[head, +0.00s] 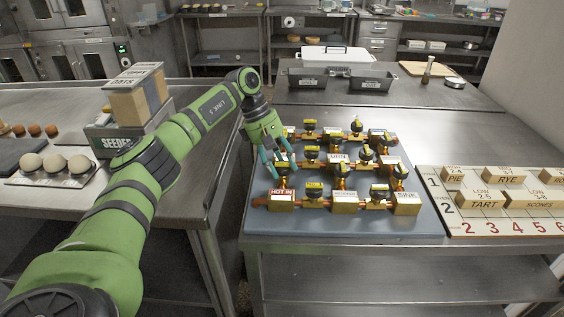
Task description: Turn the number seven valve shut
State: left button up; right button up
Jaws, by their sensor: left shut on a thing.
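A valve board (345,226) lies on the steel table, with brass pipes and several valves with black and yellow tagged handles. The numbers on the tags are too small to read, so I cannot tell which is number seven. My left gripper (278,163) reaches down at the board's left side. Its teal fingers are shut on the valve handle (284,169) above the HOT IN block (281,197), partly hiding it. Other handles, such as one in the front row (313,189), stand close to its right. My right gripper is not in view.
The SINK block (406,203) ends the front pipe at right. A lettered, numbered board with wooden blocks (482,198) lies right of the valve board.

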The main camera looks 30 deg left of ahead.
pick_arm(q)
jog(key=shift+s+a+f, duration=0.2)
jog(key=shift+a+f, duration=0.05)
jog(key=shift+f, duration=0.05)
jog(key=o, duration=1.1)
jog(key=shift+c, duration=0.2)
jog(key=shift+a+r, duration=0.1)
jog(key=shift+w+r, duration=0.1)
jog(key=shift+r, duration=0.15)
jog(key=shift+a+r, duration=0.1)
jog(key=shift+r, duration=0.25)
jog(key=v, duration=1.1)
jog(key=shift+a+f, duration=0.15)
jog(key=shift+f, duration=0.1)
